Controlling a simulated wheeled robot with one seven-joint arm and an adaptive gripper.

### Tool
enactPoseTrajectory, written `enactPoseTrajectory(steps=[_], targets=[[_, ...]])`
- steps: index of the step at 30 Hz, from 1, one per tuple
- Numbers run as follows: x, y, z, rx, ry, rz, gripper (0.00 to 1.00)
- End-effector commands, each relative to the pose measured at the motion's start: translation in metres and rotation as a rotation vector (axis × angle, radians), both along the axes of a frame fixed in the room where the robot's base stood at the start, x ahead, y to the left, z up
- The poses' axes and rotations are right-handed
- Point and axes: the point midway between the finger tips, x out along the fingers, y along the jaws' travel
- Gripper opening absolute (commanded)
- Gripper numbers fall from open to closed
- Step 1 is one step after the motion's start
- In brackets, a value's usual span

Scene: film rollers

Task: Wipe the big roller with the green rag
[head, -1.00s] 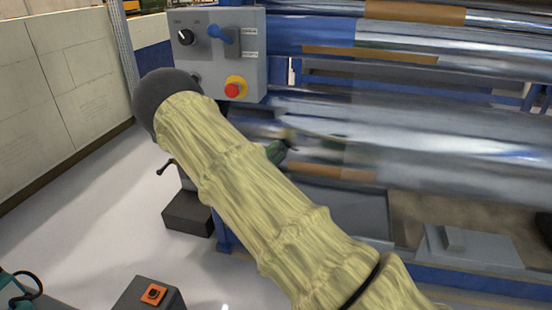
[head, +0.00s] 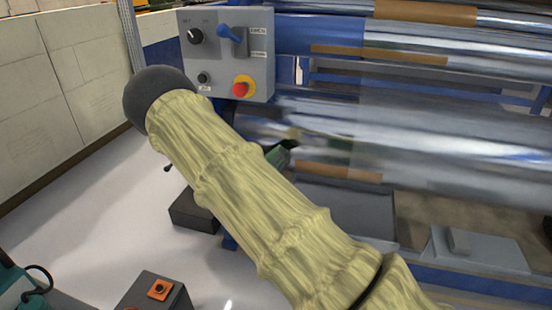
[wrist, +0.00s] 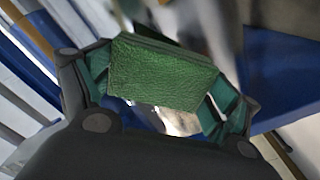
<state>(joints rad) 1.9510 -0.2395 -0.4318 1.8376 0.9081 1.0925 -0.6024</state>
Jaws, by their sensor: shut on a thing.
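The green rag (wrist: 160,72) is held between the fingers of my gripper (wrist: 155,85) in the wrist view, spread flat across them. In the head view a small bit of green (head: 280,153) shows past my sleeved arm, near the left end of the big roller; the rest of my gripper is hidden behind the arm. The big roller (head: 430,143) is a wide shiny metal cylinder running across the right half of the head view. I cannot tell whether the rag touches it.
A grey control box (head: 228,55) with a red button and blue switch stands above my arm. A dark block (head: 195,210) lies on the floor. A box with an orange switch (head: 155,293) is at the lower left. Pale floor lies left of the machine.

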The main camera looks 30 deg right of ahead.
Motion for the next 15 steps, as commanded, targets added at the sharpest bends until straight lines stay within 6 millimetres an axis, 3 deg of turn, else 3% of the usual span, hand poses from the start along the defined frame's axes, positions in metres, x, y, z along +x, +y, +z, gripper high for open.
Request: enactPoseTrajectory(steps=[15], targets=[[-0.0074, 0.0085, -0.0001, 0.000, 0.000, 0.000, 0.66]])
